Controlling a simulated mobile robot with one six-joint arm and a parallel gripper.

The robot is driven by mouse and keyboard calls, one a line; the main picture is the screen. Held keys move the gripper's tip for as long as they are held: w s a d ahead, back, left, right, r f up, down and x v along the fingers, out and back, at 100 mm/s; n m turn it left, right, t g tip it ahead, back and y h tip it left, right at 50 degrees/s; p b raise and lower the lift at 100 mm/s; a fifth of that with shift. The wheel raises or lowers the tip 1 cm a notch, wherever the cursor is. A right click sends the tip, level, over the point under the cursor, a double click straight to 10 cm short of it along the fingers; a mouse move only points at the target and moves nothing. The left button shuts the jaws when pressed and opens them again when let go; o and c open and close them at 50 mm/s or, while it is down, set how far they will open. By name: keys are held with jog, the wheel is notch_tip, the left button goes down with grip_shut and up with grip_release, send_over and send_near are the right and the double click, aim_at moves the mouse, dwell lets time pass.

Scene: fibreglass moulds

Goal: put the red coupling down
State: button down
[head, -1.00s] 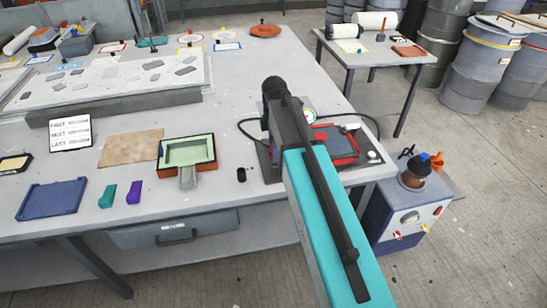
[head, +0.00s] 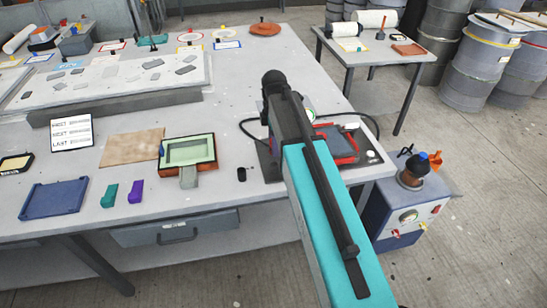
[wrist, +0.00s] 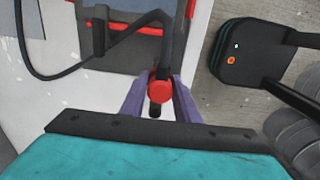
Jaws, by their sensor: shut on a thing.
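The red coupling (wrist: 161,92) is in the middle of the wrist view, with a dark hose end at it. My gripper (wrist: 160,98) has purple fingers, one on each side of the coupling, and is shut on it. A black hose (wrist: 144,20) bends up from the coupling and to the left. I cannot tell how high the coupling is above the surface.
A red-edged mould (head: 340,145) lies on a dark mat beside my arm, with a black hose (head: 372,125) looping behind it. A blue and white pump unit (head: 403,205) stands right of the table.

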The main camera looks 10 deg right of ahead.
dwell(0.4)
jog(key=shift+s+f+m+b, duration=0.1)
jog(key=shift+s+m+b, duration=0.4)
jog(key=shift+m, duration=0.5)
jog(key=shift+s+a+r+m+b, duration=0.1)
jog(key=shift+s+m+b, duration=0.55)
jog(key=shift+m, duration=1.05)
jog(key=shift+s+r+m+b, duration=0.1)
jog(key=shift+s+m+b, duration=0.6)
jog(key=shift+m, duration=1)
jog(key=shift+s+a+r+m+b, duration=0.1)
jog(key=shift+s+m+b, duration=0.25)
jog(key=shift+m+b, duration=0.95)
jog(key=shift+m+p, duration=0.4)
